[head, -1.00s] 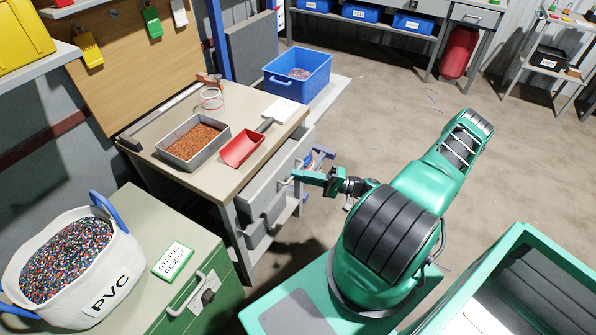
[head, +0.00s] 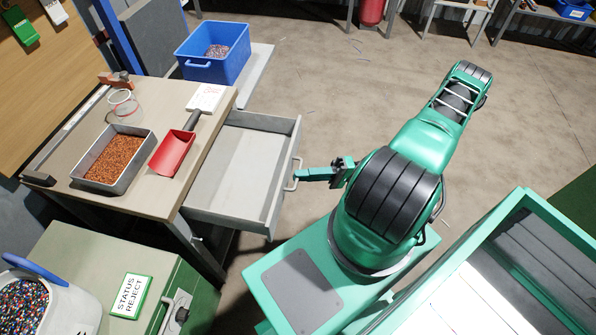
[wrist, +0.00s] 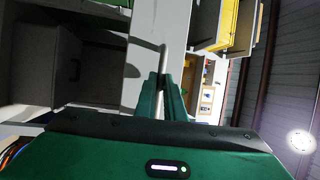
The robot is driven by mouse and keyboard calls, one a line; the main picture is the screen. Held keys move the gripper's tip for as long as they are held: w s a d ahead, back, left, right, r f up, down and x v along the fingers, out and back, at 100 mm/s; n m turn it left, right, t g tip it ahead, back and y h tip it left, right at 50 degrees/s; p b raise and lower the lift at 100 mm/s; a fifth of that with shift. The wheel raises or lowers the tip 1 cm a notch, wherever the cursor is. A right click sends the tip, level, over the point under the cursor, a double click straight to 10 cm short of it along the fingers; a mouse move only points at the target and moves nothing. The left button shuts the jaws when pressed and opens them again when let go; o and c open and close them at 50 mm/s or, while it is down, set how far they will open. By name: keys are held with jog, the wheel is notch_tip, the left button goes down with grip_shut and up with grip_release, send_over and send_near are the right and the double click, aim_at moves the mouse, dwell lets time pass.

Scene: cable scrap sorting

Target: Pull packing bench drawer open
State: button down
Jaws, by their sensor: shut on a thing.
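The packing bench (head: 150,195) is at the left in the head view, with a light wood top. Its grey drawer (head: 236,170) is pulled well out to the right, and its inside looks empty. The drawer's bar handle (head: 293,178) is on its front face. My gripper (head: 299,174) is at this handle, shut on it, reaching from the right. In the wrist view the two green fingers (wrist: 163,98) are close together around the handle bar (wrist: 148,45), in front of the drawer front.
On the bench top stand a tray of copper granules (head: 113,158), a red scoop (head: 172,152) and a clear round container (head: 124,108). A blue bin (head: 213,55) is behind the bench. A green cabinet with a status sign (head: 130,296) is at front left. Open floor lies beyond my arm.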

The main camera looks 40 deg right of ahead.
jog(key=shift+d+f, duration=0.15)
jog(key=shift+d, duration=0.15)
jog(key=c, duration=1.8)
grip_release()
jog(key=shift+c, duration=0.2)
jog(key=shift+a, duration=0.1)
jog(key=shift+s, duration=0.1)
jog(key=v, duration=1)
jog(key=shift+d, duration=0.45)
jog(key=shift+s, duration=0.1)
